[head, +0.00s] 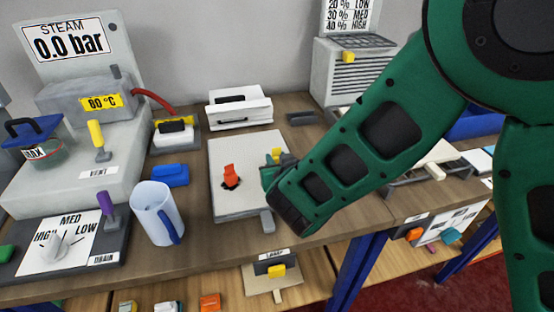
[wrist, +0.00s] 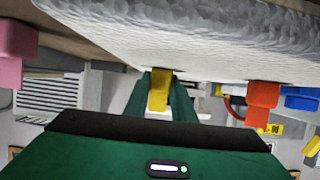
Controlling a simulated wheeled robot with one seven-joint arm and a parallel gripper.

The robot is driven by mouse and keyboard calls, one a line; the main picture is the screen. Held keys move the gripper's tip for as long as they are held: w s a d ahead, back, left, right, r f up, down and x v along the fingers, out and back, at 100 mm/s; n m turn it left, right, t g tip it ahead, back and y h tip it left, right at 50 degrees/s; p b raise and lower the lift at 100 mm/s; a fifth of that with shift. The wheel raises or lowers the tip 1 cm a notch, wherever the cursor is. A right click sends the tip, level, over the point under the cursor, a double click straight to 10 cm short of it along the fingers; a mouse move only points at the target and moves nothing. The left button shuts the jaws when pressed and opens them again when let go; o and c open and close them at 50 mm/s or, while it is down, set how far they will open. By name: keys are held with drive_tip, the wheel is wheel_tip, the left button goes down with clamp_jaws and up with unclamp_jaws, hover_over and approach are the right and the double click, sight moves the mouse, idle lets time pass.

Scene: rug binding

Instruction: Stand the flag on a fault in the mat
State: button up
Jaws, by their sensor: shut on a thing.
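The mat (head: 240,205) is a pale rectangular slab on the wooden bench. In the wrist view, it (wrist: 200,40) fills the top of the picture, which looks upside down. A red-orange flag (head: 230,172) stands on it left of my gripper, with a dark patch at its foot. It also shows in the wrist view (wrist: 262,98). My gripper (head: 280,160) is low over the mat's right side, shut on a small yellow flag (wrist: 159,90). The yellow flag also shows in the head view (head: 276,154). Its foot is hidden, so I cannot tell whether it touches the mat.
A pale blue jug (head: 155,212) and a blue block (head: 170,175) stand left of the mat. A white device (head: 240,106) is behind it. The steam unit (head: 75,150) with levers fills the left. A grey slatted unit (head: 352,75) stands at the back right.

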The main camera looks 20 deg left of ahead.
drive_tip(key=shift+f, duration=0.15)
drive_tip(key=o, duration=1.1)
drive_tip(key=shift+c, duration=0.2)
drive_tip(key=shift+s+r, duration=0.15)
drive_tip(key=shift+r, duration=0.05)
drive_tip(key=v, duration=1.1)
drive_tip(key=shift+s+d+r, duration=0.1)
drive_tip(key=shift+s+d, duration=0.15)
drive_tip(key=shift+s, duration=0.1)
